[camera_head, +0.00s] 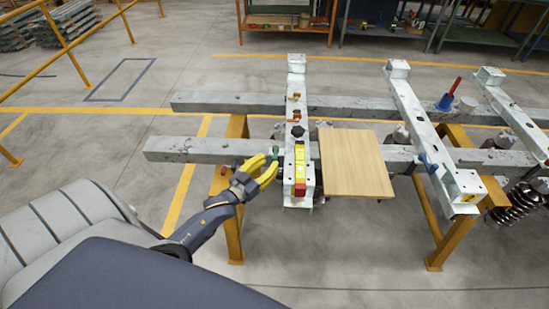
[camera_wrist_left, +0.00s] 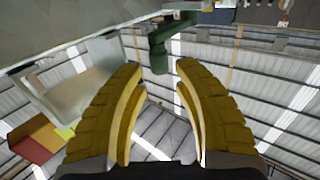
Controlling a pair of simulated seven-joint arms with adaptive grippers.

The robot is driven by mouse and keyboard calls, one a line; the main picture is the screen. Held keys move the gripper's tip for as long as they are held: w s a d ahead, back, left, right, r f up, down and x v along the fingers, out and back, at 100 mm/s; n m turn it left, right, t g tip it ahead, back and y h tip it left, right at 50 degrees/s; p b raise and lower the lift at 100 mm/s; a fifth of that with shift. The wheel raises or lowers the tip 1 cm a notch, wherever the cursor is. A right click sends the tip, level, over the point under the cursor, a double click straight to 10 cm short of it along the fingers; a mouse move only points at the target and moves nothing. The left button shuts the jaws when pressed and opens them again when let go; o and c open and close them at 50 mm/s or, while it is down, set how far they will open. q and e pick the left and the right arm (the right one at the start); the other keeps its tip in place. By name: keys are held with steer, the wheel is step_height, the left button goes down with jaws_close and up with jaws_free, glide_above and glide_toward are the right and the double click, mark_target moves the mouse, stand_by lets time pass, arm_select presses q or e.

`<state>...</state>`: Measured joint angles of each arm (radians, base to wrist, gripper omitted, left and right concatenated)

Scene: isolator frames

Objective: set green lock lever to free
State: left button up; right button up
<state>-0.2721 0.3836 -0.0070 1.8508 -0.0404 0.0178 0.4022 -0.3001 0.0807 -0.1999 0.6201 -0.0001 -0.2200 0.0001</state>
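The green lock lever (camera_head: 276,151) is small and sits at the left side of the nearest white upright frame (camera_head: 290,203). In the left wrist view the green lever (camera_wrist_left: 159,55) hangs down from the frame's edge, in line with the gap between my fingertips. My left gripper (camera_head: 272,168) has yellow fingers and is right beside the lever, partly hiding it in the head view. In the wrist view the gripper (camera_wrist_left: 160,66) is open, with a clear gap between its fingers. I cannot tell whether they touch the lever. My right gripper is in neither view.
A yellow and red block (camera_head: 300,168) and a dark knob (camera_head: 298,131) sit on the same frame. A wooden board (camera_head: 355,165) lies to its right. Another white frame (camera_head: 425,130) with a blue lever (camera_head: 428,163) stands further right. Long grey beams (camera_head: 195,149) run beneath.

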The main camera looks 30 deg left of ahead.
mark_target(275, 157)
arm_select(q)
steer(key=shift+w+d, duration=0.15)
steer(key=shift+w, duration=0.75)
steer(key=shift+w+d, duration=0.1)
steer(key=shift+w, duration=0.8)
steer(key=shift+c, duration=0.2)
jaws_close()
